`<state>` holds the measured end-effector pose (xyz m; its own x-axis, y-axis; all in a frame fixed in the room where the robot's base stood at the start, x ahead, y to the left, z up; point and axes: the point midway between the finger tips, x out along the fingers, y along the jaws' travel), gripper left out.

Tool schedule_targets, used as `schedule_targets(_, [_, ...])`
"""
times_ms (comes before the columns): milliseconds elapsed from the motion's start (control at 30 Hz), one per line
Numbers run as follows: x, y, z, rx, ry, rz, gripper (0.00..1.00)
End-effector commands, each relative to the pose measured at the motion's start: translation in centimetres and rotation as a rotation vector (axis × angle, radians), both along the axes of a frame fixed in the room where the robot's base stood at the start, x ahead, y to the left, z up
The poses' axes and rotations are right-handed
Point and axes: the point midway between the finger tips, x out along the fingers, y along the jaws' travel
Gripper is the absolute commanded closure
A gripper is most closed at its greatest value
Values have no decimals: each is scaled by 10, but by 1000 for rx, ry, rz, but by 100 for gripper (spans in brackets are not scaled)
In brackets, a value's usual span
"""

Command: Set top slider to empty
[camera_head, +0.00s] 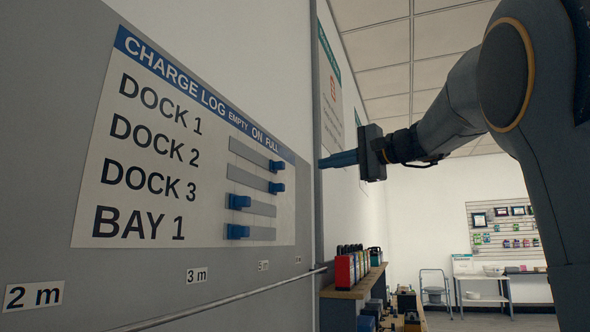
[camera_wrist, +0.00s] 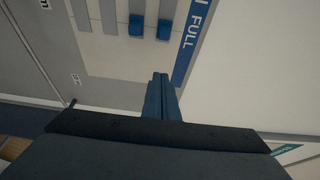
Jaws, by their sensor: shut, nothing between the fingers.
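The charge log board (camera_head: 100,215) hangs on the grey wall, with rows Dock 1, Dock 2, Dock 3 and Bay 1 under a blue Empty/On/Full header. The top slider (camera_head: 277,165), a blue block for Dock 1, sits at the right, Full end of its grey track. It also shows in the wrist view (camera_wrist: 164,29). The Dock 2 slider (camera_head: 277,188) is also at the right end. The Dock 3 slider (camera_head: 239,202) and Bay 1 slider (camera_head: 237,232) are at the left end. My gripper (camera_head: 322,163) is shut and empty, right of the top slider and apart from it.
A thin rail (camera_head: 225,300) runs along the wall below the board. A wooden shelf (camera_head: 345,292) with red and dark items stands at the right beyond the wall panel. A white table (camera_head: 487,277) is far back. The space before the board is clear.

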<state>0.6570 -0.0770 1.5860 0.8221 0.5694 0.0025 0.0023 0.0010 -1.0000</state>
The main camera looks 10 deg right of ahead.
Motion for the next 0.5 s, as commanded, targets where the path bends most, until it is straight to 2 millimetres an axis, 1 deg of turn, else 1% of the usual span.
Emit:
schedule_targets(333, [2,2,-1,0,1,1,100])
schedule_targets(433, [8,7,0,0,3,3,100])
schedule_targets(500, [16,12,0,0,3,3,100])
